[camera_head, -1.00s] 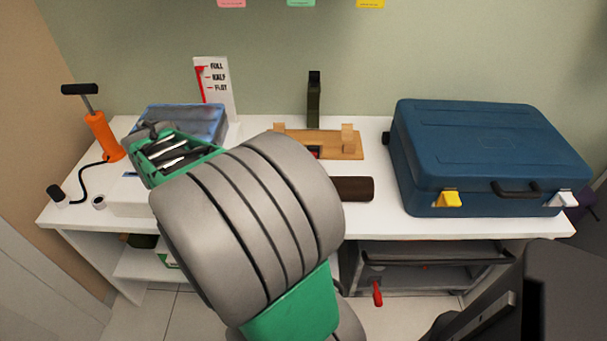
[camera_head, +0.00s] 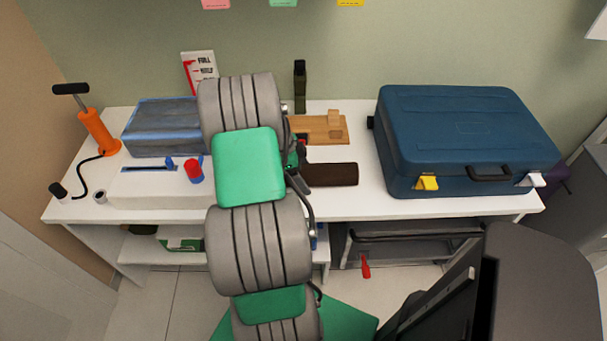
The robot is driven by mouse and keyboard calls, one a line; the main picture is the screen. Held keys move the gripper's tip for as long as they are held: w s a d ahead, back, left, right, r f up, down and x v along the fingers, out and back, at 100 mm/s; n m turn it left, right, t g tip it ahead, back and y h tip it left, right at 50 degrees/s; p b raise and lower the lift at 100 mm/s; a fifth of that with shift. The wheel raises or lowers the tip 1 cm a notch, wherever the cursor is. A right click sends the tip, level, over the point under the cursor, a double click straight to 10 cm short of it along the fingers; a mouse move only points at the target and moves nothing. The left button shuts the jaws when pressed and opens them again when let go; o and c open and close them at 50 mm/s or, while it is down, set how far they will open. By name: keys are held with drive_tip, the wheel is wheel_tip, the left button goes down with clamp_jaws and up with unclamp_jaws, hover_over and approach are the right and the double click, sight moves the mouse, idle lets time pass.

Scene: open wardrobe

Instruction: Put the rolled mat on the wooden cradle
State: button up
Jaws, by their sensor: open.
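The rolled mat (camera_head: 333,174) is a dark brown cylinder lying on the white worktop, its left end hidden behind my arm. The wooden cradle (camera_head: 324,130) is a light wood board with raised blocks, lying just behind the mat. It is empty where I can see it; its left part is hidden by my arm. My gripper (camera_head: 298,164) is mostly hidden behind my arm. Only dark parts of it show by the mat's left end, and it is open. I cannot tell whether it touches the mat.
A large blue case (camera_head: 465,138) fills the worktop's right side. A dark green upright object (camera_head: 300,86) stands behind the cradle. On the left are an orange pump (camera_head: 98,132), a blue-grey box (camera_head: 160,130) and a white slotted box (camera_head: 140,188) with a red-and-blue item (camera_head: 194,172).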

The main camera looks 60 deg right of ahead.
drive_tip(key=c, duration=1.9)
